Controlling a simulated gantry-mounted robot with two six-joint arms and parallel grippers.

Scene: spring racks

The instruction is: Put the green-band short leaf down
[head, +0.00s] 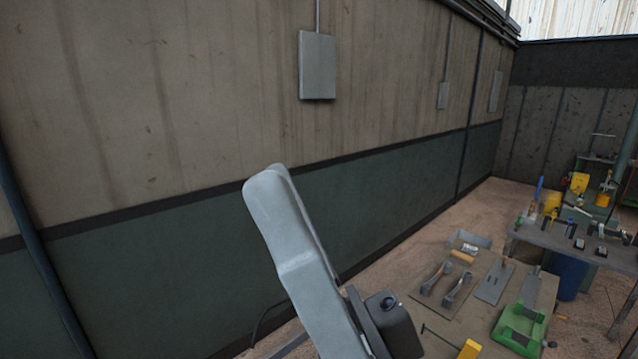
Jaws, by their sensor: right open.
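My right gripper (274,190) is large and close to the camera in the lower middle of the head view. Its pale grey fingers point up and to the left, seen nearly side-on, and overlap each other. The jaws are open, and I see nothing between them. I cannot make out a leaf with a green band anywhere in this view. My left gripper is not in view.
A low table at the lower right bears a green holder (518,328), a flat grey plate (495,283), dark-handled tools (456,291) and a yellow block (470,349). A cluttered workbench (575,243) stands behind. The wall fills the left.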

